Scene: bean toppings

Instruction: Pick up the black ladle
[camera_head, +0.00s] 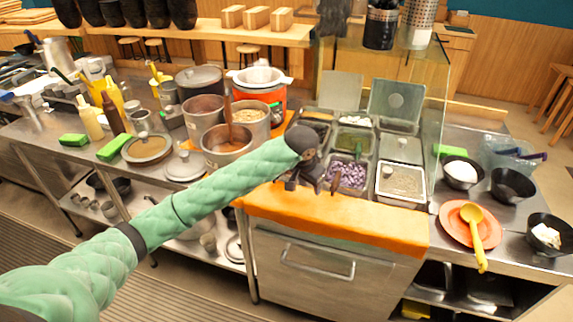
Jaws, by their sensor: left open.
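My left arm, in a green sleeve, reaches in from the lower left of the head view. My left gripper (312,183) is open, over the front edge of the counter beside the pan of chopped purple onion (349,174). I cannot make out a black ladle for certain; the arm and gripper hide part of the counter. A small brown piece shows at the gripper's right side, too small to name. A yellow ladle (474,222) lies on an orange plate (455,229) at the right. My right gripper is out of view.
Metal topping pans stand right of my gripper, with a glass guard (433,95) at their right. Pots (227,143) stand behind my arm. Black bowls (510,184) sit at the right. An orange cloth (340,223) covers the front counter edge.

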